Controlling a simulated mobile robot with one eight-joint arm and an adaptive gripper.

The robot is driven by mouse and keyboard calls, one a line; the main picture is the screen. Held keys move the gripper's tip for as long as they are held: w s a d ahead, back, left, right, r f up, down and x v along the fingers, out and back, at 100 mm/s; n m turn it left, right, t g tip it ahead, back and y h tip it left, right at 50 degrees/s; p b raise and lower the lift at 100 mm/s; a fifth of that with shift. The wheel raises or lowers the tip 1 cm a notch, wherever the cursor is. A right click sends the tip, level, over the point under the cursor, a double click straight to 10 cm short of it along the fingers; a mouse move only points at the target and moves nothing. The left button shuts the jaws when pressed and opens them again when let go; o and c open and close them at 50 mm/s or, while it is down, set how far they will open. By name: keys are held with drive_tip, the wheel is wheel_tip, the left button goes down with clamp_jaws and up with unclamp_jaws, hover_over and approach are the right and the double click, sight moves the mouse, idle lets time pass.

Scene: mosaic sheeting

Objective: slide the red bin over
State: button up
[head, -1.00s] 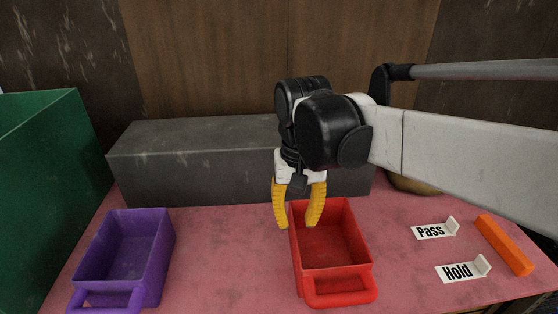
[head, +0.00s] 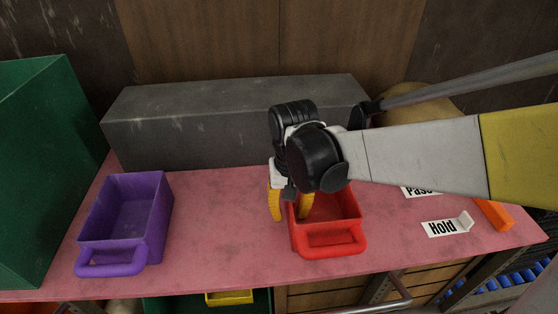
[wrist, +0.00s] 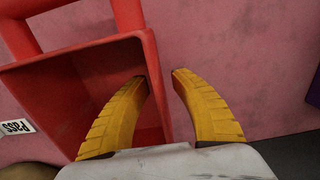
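The red bin (head: 331,241), open-topped with a front handle, sits on the pink table top (head: 220,230). It also shows in the wrist view (wrist: 95,88), filling the upper left. My gripper (head: 290,215) points down at the bin's left wall. One yellow finger is inside the bin and the other is outside it. In the wrist view my gripper (wrist: 160,73) has its fingertips apart, with the wall's rim between them. I cannot tell whether a fingertip touches the wall. My arm hides part of the bin's back right.
A purple bin (head: 107,258) stands at the left, beside a green container (head: 45,170). A grey block (head: 200,125) runs along the back. Hold (head: 447,227) and Pass (head: 418,191) signs and an orange bar (head: 492,214) lie right. The table between the bins is clear.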

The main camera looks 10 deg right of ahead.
clamp_jaws()
drive_tip(key=shift+a, duration=0.1)
drive_tip(key=shift+a+b, duration=1.35)
drive_tip(key=shift+a, duration=9)
unclamp_jaws()
drive_tip(key=shift+a, duration=0.1)
drive_tip(key=shift+r, duration=0.1)
